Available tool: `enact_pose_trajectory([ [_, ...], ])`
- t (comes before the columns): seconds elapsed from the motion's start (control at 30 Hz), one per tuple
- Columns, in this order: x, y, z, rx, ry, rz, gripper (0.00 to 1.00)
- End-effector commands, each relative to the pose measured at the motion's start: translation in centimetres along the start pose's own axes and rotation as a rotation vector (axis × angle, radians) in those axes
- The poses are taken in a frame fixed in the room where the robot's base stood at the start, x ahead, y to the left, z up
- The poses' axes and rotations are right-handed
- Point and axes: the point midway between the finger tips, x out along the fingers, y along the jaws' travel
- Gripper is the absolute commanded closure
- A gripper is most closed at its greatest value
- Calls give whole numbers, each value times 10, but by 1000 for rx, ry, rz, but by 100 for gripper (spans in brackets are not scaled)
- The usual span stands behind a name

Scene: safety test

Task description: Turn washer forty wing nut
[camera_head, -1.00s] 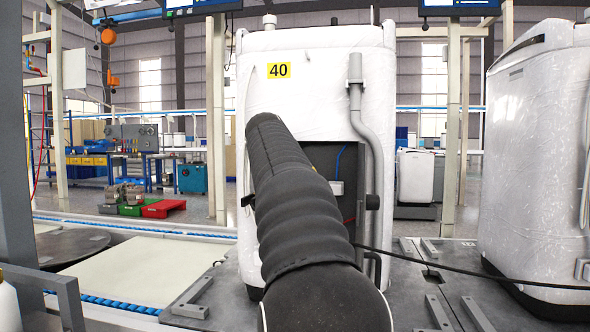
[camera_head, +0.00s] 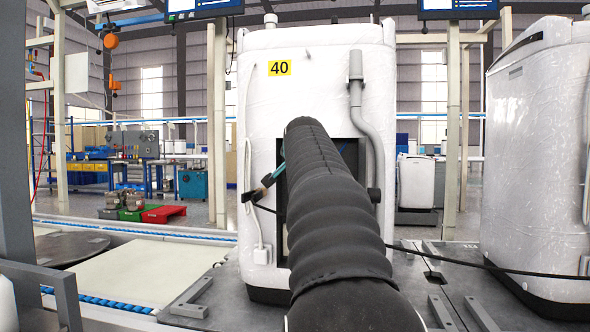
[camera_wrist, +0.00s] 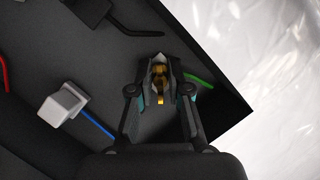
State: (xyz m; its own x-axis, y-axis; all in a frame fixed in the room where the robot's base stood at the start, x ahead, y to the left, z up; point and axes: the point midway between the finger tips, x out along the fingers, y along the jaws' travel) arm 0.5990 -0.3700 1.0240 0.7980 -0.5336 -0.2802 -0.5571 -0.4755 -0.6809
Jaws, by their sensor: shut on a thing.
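Washer forty (camera_head: 320,80) is a white, film-wrapped machine with a yellow "40" label, upright in the middle of the head view. An open dark recess shows in its panel. My black arm reaches across it and hides much of the recess in the head view. In the wrist view my gripper (camera_wrist: 159,85) is shut on a small brass-coloured wing nut (camera_wrist: 158,82) inside the dark recess (camera_wrist: 190,35). The fingers hide most of the nut, so its turned angle cannot be told.
In the wrist view a green wire (camera_wrist: 199,80) lies close right of the fingertips. A white connector (camera_wrist: 64,104) with a blue wire is at left. In the head view a grey hose (camera_head: 368,120) runs down the washer; another washer (camera_head: 540,150) stands at right.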

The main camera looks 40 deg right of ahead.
Motion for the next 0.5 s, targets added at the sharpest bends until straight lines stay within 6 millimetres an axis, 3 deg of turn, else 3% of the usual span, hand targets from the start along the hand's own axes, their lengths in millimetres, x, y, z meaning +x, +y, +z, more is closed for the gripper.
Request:
enact_pose_trajectory([
  [0.5, 0, 2, 1, 442, 1, -183, 100],
])
